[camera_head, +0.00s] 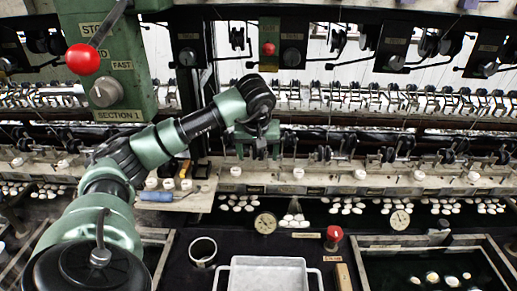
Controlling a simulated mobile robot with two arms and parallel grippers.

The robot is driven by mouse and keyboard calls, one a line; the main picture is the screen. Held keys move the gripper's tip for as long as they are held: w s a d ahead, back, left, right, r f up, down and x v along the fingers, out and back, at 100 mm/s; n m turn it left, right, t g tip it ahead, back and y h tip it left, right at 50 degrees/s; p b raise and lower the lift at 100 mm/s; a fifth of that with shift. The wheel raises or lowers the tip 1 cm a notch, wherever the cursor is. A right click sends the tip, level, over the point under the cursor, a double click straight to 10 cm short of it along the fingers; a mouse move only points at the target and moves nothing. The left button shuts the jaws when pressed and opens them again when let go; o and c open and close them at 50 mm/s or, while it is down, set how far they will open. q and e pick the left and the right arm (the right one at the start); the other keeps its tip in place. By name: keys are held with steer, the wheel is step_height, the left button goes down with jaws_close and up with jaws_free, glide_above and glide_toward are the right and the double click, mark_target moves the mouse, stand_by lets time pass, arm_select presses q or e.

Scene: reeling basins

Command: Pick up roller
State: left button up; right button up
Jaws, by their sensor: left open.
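My left arm comes in from the lower left, bends at the middle and reaches over the machine's ledge. My left gripper (259,148) hangs down from the dark wrist, open, in front of the reeling machine. I cannot make out anything held between its fingers. No single thing is plainly the roller. A blue-handled tool (155,196) lies on the pale ledge (195,198), left of the gripper, with small white cylinders (168,184) just behind it. My right gripper is not in view.
A white tray (268,263) stands at the front, with a metal cup (203,250) to its left. A red knob (334,234) and round gauges (265,223) sit behind it. A red-balled lever (84,59) juts out at the upper left. White cocoons (352,206) lie in the dark basins.

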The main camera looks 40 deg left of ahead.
arm_select(q)
steer(key=w+a+p, duration=0.1)
steer(key=w, duration=0.1)
steer(key=w+a+p, duration=0.1)
steer(key=w+a, duration=0.1)
steer(key=shift+a+f, duration=0.15)
steer(key=shift+f, duration=0.4)
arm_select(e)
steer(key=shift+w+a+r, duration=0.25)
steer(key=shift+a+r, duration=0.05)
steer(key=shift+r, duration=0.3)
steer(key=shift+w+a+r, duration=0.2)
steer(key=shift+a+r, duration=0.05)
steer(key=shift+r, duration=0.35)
arm_select(q)
steer(key=c, duration=1.4)
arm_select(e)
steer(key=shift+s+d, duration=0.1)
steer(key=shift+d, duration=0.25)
